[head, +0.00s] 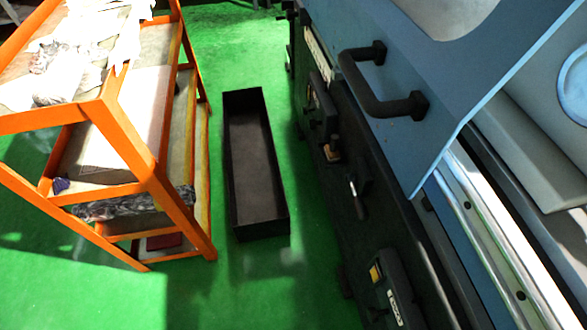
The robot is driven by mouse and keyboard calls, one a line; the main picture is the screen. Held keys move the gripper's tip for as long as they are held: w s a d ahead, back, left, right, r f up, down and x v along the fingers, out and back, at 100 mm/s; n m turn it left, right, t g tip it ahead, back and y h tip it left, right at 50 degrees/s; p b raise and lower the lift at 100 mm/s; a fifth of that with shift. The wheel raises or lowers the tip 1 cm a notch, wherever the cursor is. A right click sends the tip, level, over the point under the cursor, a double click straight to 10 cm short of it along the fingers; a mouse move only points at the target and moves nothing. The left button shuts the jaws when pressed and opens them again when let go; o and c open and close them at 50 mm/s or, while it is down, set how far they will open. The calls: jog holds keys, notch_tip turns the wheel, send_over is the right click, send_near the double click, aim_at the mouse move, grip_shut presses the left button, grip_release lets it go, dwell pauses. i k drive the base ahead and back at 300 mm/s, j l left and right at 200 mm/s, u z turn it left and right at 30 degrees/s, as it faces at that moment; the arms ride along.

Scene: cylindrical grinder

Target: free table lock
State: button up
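The blue and dark grinder (380,160) fills the right side of the head view. On its dark front panel a small lever with a pale tip (354,192) sticks out; I cannot tell whether it is the table lock or what state it is in. A dark block with a tan lower part (331,150) sits above and to the left of it. Lower down is a dark control box with a yellow mark and a white label (393,290). My gripper is not in view.
A black bar handle (375,90) juts from the blue cover. An open, empty black tray (286,226) lies on the green floor (265,295) beside the machine. An orange shelf cart (150,170) with cloths (70,60) stands at left. The floor at bottom centre is clear.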

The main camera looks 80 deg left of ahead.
aim_at(361, 212)
jog(key=u, duration=1.35)
jog(key=i+j+z, duration=0.2)
